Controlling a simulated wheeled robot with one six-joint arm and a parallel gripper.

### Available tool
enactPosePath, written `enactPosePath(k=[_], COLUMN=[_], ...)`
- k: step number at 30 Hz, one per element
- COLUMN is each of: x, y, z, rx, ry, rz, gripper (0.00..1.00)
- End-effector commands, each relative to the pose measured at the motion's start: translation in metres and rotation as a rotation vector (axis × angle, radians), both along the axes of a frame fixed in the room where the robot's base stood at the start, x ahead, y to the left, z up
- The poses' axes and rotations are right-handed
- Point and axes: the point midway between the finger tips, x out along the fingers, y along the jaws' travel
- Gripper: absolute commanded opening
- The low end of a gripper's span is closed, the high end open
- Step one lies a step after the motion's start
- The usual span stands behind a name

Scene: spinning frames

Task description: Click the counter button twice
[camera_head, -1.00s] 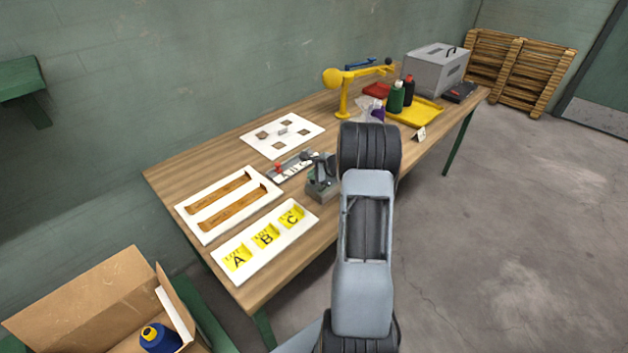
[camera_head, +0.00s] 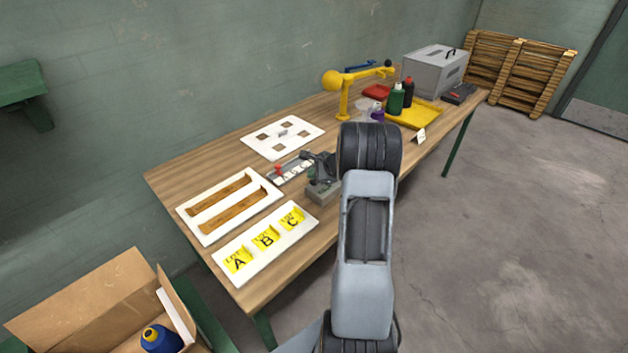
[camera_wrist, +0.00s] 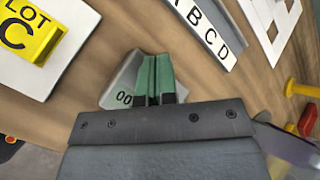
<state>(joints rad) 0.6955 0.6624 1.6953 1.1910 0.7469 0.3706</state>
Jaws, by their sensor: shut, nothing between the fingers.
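The counter (camera_head: 322,192) is a small grey box near the front edge of the wooden table. In the wrist view, the counter (camera_wrist: 118,84) shows the digits "00", with part of the display hidden behind my gripper. My gripper (camera_wrist: 153,60) has green fingertips pressed together, empty, in front of and over the counter. In the head view, my gripper (camera_head: 314,172) is right at the counter's top. The button is hidden by the fingers, and I cannot tell whether they touch it.
A white tray with yellow A, B, C lot bins (camera_head: 265,243) lies to the left. A lettered strip (camera_head: 290,170) lies just behind the counter, with a white board (camera_head: 283,137) farther back. A yellow lamp-like arm (camera_head: 345,95) and bottles stand to the right.

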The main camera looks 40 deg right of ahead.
Motion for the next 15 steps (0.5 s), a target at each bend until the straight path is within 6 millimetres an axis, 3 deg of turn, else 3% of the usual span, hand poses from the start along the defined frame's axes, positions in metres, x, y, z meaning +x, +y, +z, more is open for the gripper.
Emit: enactPosePath(k=[15], x=[0.0003], y=[-0.0001], z=[0.0073], rx=[0.000], ry=[-0.001], rz=[-0.001], gripper=[0.00])
